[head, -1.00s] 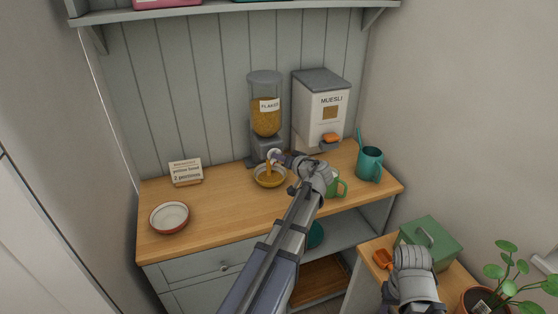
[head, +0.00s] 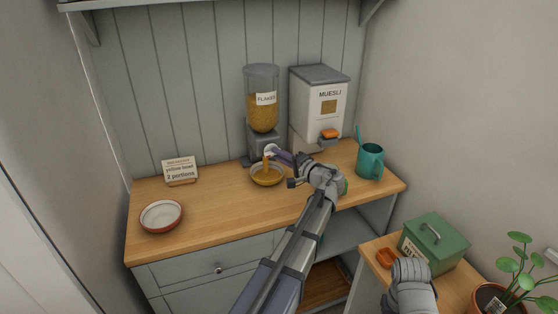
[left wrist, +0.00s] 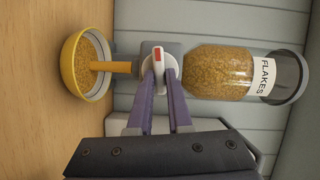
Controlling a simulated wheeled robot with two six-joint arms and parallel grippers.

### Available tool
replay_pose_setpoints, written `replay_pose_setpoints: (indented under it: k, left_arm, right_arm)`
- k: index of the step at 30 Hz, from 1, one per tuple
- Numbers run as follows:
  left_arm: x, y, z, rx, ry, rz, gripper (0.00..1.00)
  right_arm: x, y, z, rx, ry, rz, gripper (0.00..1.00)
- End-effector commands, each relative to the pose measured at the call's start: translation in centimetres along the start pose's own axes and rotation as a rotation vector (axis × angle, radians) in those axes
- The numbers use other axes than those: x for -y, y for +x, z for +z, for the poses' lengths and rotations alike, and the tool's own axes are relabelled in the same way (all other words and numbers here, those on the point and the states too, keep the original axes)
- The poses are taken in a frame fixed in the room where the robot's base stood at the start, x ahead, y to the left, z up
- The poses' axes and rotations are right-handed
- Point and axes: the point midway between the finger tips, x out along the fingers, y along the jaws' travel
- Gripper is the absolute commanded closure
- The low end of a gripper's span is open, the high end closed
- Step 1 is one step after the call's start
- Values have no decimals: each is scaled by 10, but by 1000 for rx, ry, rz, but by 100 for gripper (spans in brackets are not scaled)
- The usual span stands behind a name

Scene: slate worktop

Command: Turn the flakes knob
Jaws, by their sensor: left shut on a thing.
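The flakes dispenser (head: 263,105) is a clear cylinder of golden flakes on a grey base at the back. Its pale round knob with a red mark (left wrist: 158,54) sits between the purple fingers of my left gripper (left wrist: 160,72), which is shut on it. In the head view the left gripper (head: 274,154) reaches the knob from the right. A yellow bowl (head: 267,180) stands under the spout, with flakes inside. A golden stream (left wrist: 108,66) runs from the spout into the bowl. My right gripper (head: 411,272) is at the lower right, its fingers not clearly visible.
A white muesli dispenser (head: 319,105) stands right of the flakes, and a teal mug (head: 370,160) nearby. A card (head: 180,171) reads "yellow bowl 2 portions". A red-rimmed bowl (head: 161,215) is at left. A green box (head: 434,241) and orange object (head: 387,258) are lower right.

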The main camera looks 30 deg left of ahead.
Motion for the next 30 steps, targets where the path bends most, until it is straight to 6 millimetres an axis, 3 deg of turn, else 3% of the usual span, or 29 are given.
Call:
replay_pose_setpoints:
  k: [9,27,28,30]
  left_arm:
    - [-4,-1,1,1,115,-44,100]
    - [-4,-1,1,0,145,-56,100]
    - [-4,-1,1,0,145,-56,80]
    - [-3,0,1,0,146,-57,72]
  right_arm:
    - [1,14,-1,0,0,0,50]
    - [2,16,-1,0,0,0,50]
    - [2,16,-1,0,0,0,50]
    - [2,16,-1,0,0,0,50]
